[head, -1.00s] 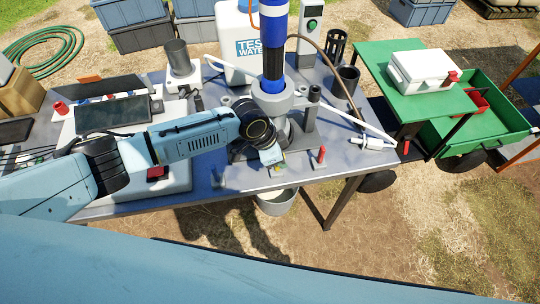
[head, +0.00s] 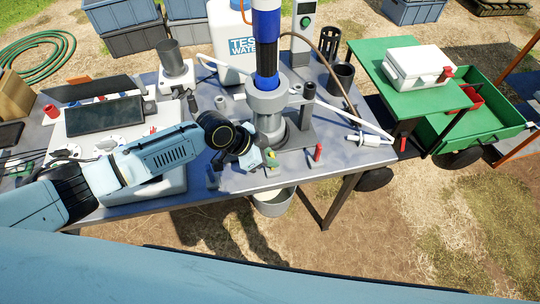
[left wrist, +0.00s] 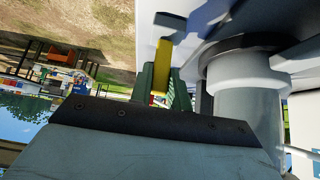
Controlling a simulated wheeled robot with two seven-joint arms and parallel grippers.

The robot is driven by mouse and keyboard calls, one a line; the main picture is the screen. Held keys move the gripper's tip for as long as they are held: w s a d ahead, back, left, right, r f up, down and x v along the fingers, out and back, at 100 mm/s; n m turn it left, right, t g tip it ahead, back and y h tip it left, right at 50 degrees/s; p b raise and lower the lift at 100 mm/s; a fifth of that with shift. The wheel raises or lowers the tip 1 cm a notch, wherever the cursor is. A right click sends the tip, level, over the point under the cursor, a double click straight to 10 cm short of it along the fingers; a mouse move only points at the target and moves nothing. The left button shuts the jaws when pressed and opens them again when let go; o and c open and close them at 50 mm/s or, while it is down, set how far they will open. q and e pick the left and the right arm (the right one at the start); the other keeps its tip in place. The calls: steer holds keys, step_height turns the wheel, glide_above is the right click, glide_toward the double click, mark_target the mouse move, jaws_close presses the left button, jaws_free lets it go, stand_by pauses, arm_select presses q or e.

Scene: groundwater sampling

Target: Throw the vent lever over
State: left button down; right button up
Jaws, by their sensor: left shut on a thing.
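My left gripper (head: 268,158) is at the front edge of the table, beside the foot of the grey pump stand (head: 268,103). In the left wrist view its green fingers (left wrist: 161,82) are shut on a yellow lever (left wrist: 160,68), which looks like the vent lever. In the head view the lever is mostly hidden by the hand, with a little yellow (head: 271,168) showing at the fingertips. A red-topped lever (head: 318,152) stands upright to the right, apart from the gripper. My right gripper is not in view.
A blue-and-black column (head: 266,45) rises from the stand. A white hose fitting (head: 370,139) lies to the right. A grey bucket (head: 274,202) is below the table edge. A white console (head: 150,110) is at left. The green cart (head: 480,125) stands right of the table.

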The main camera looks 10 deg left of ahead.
arm_select(q)
steer(key=c, duration=1.3)
jaws_free()
steer(key=v, duration=1.3)
steer(key=shift+a+r, duration=0.15)
